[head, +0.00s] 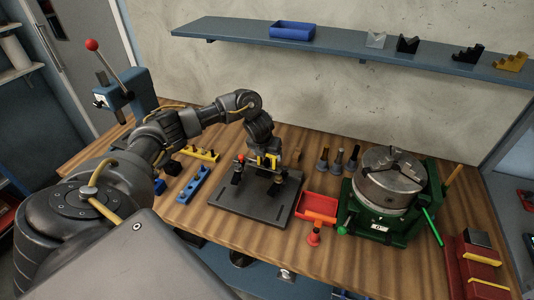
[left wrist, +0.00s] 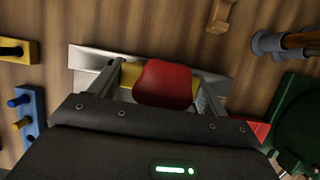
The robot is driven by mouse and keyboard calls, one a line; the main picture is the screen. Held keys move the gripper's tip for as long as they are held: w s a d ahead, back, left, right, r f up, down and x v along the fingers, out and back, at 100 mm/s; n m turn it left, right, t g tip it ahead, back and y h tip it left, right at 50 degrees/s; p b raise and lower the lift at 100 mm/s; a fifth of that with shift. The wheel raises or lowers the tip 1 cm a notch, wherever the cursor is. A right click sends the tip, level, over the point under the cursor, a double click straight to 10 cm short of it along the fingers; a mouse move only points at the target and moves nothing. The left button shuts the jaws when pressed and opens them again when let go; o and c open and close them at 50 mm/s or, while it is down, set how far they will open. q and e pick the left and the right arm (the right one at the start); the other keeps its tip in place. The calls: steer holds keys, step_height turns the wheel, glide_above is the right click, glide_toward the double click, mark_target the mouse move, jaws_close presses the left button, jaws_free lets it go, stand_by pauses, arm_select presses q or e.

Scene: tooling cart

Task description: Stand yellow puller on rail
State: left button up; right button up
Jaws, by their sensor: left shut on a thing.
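My left gripper (head: 259,167) is over the dark grey plate (head: 245,207) in the head view. In the left wrist view its two fingers (left wrist: 158,88) are closed on a yellow piece (left wrist: 126,75) with a rounded red top (left wrist: 163,83), which looks like the yellow puller. The red knob (head: 241,158) also shows beside the fingers in the head view. Its lower end is hidden, so I cannot tell whether it touches the plate. A yellow rail (head: 201,155) with dark pegs and a blue rail (head: 193,185) with pegs lie left of the plate. My right gripper is not in view.
A red tray (head: 318,206) and a red-orange piece (head: 314,237) are right of the plate. Several dark-bodied holders (head: 338,161) stand behind the tray. A green-based chuck fixture (head: 385,199) is farther right. A lever press (head: 122,90) stands at left.

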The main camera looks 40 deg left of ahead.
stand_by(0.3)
arm_select(q)
steer(key=o, duration=1.4)
steer(key=shift+o, duration=0.2)
steer(key=shift+r+p, duration=2.65)
steer(key=shift+r, duration=0.45)
steer(key=shift+f, duration=0.1)
